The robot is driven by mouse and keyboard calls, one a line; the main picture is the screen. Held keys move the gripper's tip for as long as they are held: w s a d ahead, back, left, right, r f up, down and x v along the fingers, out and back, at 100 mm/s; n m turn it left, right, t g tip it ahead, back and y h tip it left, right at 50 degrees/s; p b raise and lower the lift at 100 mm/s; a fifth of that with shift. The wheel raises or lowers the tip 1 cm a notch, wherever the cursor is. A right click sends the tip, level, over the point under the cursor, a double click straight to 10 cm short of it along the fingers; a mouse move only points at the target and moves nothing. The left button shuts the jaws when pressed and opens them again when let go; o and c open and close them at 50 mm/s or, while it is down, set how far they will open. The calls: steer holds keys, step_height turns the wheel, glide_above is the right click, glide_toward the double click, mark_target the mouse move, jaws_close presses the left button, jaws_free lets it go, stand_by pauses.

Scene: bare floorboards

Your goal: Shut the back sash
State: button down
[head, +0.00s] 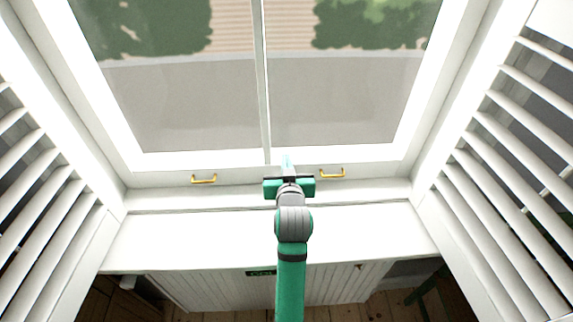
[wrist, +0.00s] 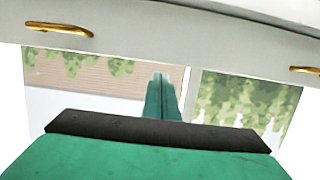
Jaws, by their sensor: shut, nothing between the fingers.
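The window sash (head: 128,160) is a white frame with glass panes and a thin vertical bar down its middle. Two brass handles, left (head: 204,180) and right (head: 332,173), sit on its bottom rail. In the wrist view the white rail (wrist: 190,45) crosses the top with a brass handle at the left (wrist: 60,28) and part of another at the right edge (wrist: 305,70). My gripper (head: 287,160) is shut and empty, in front of the rail between the handles. Its fingertips (wrist: 161,76) show together in the wrist view. I cannot tell whether they touch the sash.
White louvred shutters stand open on the left (head: 50,200) and right (head: 500,160). Floorboards show at the bottom.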

step_height(320, 180, up, 2)
steer(key=v, duration=1)
steer(key=shift+r, duration=0.3)
steer(key=shift+d, duration=0.15)
